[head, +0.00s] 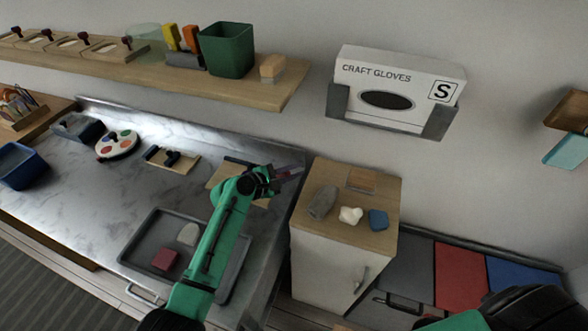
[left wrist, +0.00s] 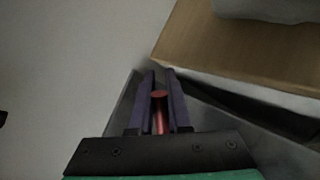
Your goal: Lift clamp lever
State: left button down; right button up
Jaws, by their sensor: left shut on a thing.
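My left gripper (head: 291,172) reaches over the back right end of the marble counter. In the left wrist view its two dark fingers (left wrist: 159,100) are shut on a red lever (left wrist: 159,97), whose round end shows between them. A wooden board (head: 222,174) lies behind my left arm and is partly hidden by it; I cannot tell whether the lever belongs to it. Another wooden board with a dark blue clamp (head: 172,158) lies further left on the counter. My right gripper is not in view.
A grey tray (head: 137,250) holds a dark red block (head: 165,259) and a pale piece (head: 188,234) under my left arm. A wood-topped cabinet (head: 364,241) stands to the right with several small objects. A shelf (head: 200,84) runs above the counter.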

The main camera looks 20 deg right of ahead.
pick_arm(q)
jog(key=c, duration=0.9)
grip_release()
jog(key=shift+o, duration=0.2)
